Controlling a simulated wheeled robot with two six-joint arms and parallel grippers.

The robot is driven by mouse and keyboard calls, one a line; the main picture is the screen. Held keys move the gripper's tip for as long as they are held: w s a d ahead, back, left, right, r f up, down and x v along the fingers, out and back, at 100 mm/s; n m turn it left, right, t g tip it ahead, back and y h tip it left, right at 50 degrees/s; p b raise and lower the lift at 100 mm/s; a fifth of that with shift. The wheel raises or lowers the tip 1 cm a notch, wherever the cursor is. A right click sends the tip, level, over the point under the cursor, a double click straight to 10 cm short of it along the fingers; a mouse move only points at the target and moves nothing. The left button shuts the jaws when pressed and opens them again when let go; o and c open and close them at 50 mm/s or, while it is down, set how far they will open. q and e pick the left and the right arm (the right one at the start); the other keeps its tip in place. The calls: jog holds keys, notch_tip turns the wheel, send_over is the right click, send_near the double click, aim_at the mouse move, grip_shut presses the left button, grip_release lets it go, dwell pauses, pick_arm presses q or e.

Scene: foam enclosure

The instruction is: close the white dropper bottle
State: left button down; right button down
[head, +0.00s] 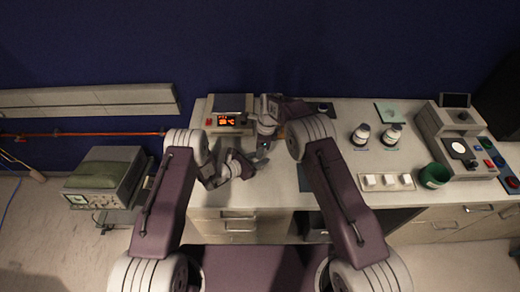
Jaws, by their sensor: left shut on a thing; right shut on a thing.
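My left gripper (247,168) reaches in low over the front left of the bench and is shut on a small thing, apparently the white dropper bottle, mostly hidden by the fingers. My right gripper (264,144) points down just behind and above it and is shut on a small dark piece, apparently the bottle's cap. The two grippers are very close together; whether cap and bottle touch cannot be told.
An instrument with a lit orange display (228,121) stands behind my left gripper. To the right are a row of white blocks (386,181), a green round container (433,176), a green pad (390,112) and a grey machine (455,140). Bench between the bottles and blocks is clear.

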jog(key=shift+s+f, duration=0.1)
jog(key=shift+f, duration=0.45)
